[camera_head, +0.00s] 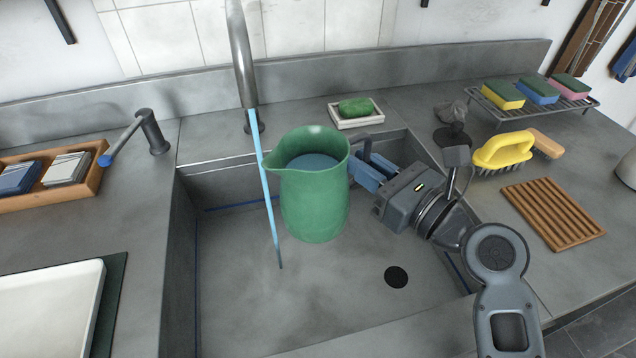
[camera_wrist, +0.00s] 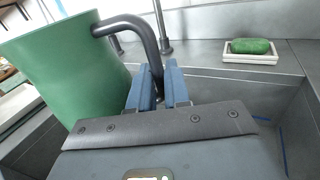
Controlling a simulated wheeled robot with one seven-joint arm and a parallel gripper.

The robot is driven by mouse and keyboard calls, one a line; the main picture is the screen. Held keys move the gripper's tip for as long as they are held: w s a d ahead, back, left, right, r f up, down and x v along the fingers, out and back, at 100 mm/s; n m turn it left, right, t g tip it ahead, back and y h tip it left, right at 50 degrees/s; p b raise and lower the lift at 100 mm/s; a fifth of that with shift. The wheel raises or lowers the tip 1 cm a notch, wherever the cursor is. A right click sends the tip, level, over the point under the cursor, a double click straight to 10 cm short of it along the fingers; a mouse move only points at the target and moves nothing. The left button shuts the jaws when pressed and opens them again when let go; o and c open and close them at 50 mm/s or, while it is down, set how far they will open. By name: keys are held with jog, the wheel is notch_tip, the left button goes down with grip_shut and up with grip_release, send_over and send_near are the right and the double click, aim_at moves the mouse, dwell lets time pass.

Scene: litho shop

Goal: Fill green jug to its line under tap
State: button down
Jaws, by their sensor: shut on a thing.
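The green jug (camera_head: 313,203) is held over the sink, roughly upright, with water (camera_head: 313,164) visible inside below the rim. Its fill line is not visible. My gripper (camera_head: 366,168) is shut on the jug's dark handle (camera_wrist: 150,45), at the jug's right side. The tap (camera_head: 241,55) runs, and its blue stream (camera_head: 265,190) falls just left of the jug, by the spout, down toward the sink floor. From this angle I cannot tell how far the stream is from the jug. In the wrist view the jug (camera_wrist: 65,65) fills the left side.
The grey sink (camera_head: 330,300) has a dark drain (camera_head: 396,277). A lever (camera_head: 150,132) with a blue tip stands left of it. A green soap on a white dish (camera_head: 357,121) sits behind. Brushes (camera_head: 503,152), a wooden rack (camera_head: 553,213) and a sponge rack (camera_head: 535,107) stand right.

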jog(key=shift+r, duration=0.1)
jog(key=s+d+r+p, duration=0.2)
jog(key=d+r+p, duration=0.1)
jog(key=d, duration=0.3)
jog(key=shift+s+d+p, duration=0.25)
jog(key=shift+s+p, duration=0.1)
jog(key=shift+p, duration=0.15)
dwell(0.6)
jog(key=shift+w, duration=0.1)
dwell(0.4)
